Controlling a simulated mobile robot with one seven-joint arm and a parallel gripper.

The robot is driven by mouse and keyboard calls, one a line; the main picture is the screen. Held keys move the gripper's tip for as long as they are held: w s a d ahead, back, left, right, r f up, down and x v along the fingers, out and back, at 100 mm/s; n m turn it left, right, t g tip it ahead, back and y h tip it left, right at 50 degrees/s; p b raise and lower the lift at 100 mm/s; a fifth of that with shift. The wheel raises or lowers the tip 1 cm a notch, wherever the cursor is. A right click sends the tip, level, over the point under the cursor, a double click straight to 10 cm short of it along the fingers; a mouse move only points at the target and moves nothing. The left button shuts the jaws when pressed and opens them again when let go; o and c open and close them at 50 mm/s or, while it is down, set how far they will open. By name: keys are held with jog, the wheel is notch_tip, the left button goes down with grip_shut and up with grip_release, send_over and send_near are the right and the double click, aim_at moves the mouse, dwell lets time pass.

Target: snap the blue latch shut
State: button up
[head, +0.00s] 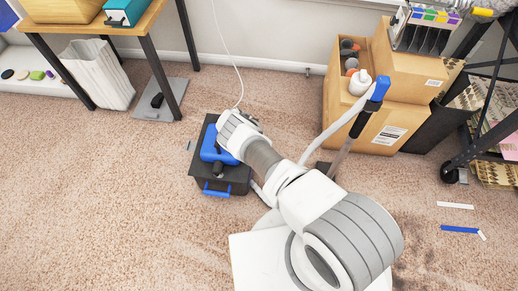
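A dark box-shaped unit (236,184) with a blue top part (210,146) stands on the carpet left of the picture's middle. A blue latch (216,191) sits on its front face, low down and facing my side; it seems to stand out from the face, but its exact angle is too small to tell. The end of my arm with my gripper (238,129) is above the unit's top, behind and above the latch and apart from it. The arm hides part of the unit's top and right side. The fingers cannot be made out.
A pale hose (333,130) and a wand with a blue grip (381,88) stand right of the unit, before cardboard boxes (408,70). A white cord (227,50) runs up behind. A desk (145,28) is at upper left. Carpet left and front is clear.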

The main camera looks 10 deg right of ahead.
jog(key=shift+d, duration=0.1)
jog(key=o, duration=1.4)
jog(key=shift+c, duration=0.2)
jog(key=shift+s+d+f+t+y, duration=0.15)
jog(key=shift+d+y, duration=0.1)
jog(key=shift+y, duration=0.35)
jog(key=shift+d+f+t+y, duration=0.15)
jog(key=shift+d+y, duration=0.1)
jog(key=shift+y, duration=0.35)
jog(key=shift+s+d+f+t+y, duration=0.1)
jog(key=shift+d+f+t+y, duration=0.1)
jog(key=shift+y, duration=0.3)
jog(key=shift+d+f+t+y, duration=0.1)
jog(key=shift+d+t+y, duration=0.1)
jog(key=shift+y, duration=0.3)
jog(key=s+d+r+t+y+p, duration=0.15)
jog(key=d+r+p, duration=0.25)
jog(key=r, duration=0.4)
jog(key=s+d+r+y+p, duration=0.1)
jog(key=d+r+y+p, duration=0.25)
jog(key=r, duration=0.45)
jog(key=w+r+n+h+p, duration=0.1)
jog(key=w+r+n, duration=0.3)
jog(key=r, duration=1)
jog(key=shift+w+d+r+p, duration=0.2)
jog(key=shift+w+r+p, duration=0.1)
jog(key=shift+p, duration=0.55)
